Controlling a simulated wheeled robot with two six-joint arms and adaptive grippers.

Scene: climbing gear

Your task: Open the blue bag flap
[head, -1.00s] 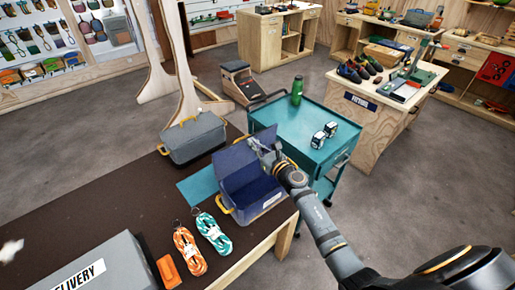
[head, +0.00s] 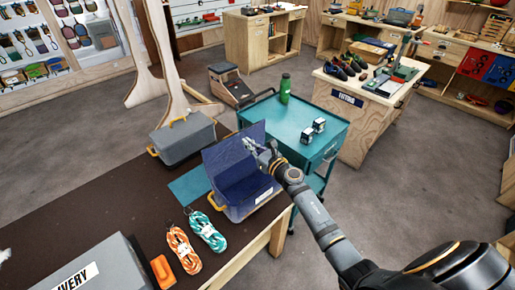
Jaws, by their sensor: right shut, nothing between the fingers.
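The blue bag (head: 232,208) stands on the dark table near its right edge, with a yellow handle on its left side. Its blue flap (head: 226,155) is raised and stands up at the back, so the dark inside shows. My right gripper (head: 259,150) is shut and empty at the right part of the raised flap, above the bag's right end. Whether it touches the flap I cannot tell. My left gripper is not clearly in view.
A grey case (head: 184,137) stands behind the bag. Orange (head: 183,250) and teal (head: 207,231) rope coils and a grey delivery box (head: 95,268) lie to its left and front. A teal cart (head: 290,122) with a green bottle (head: 285,88) stands close behind right.

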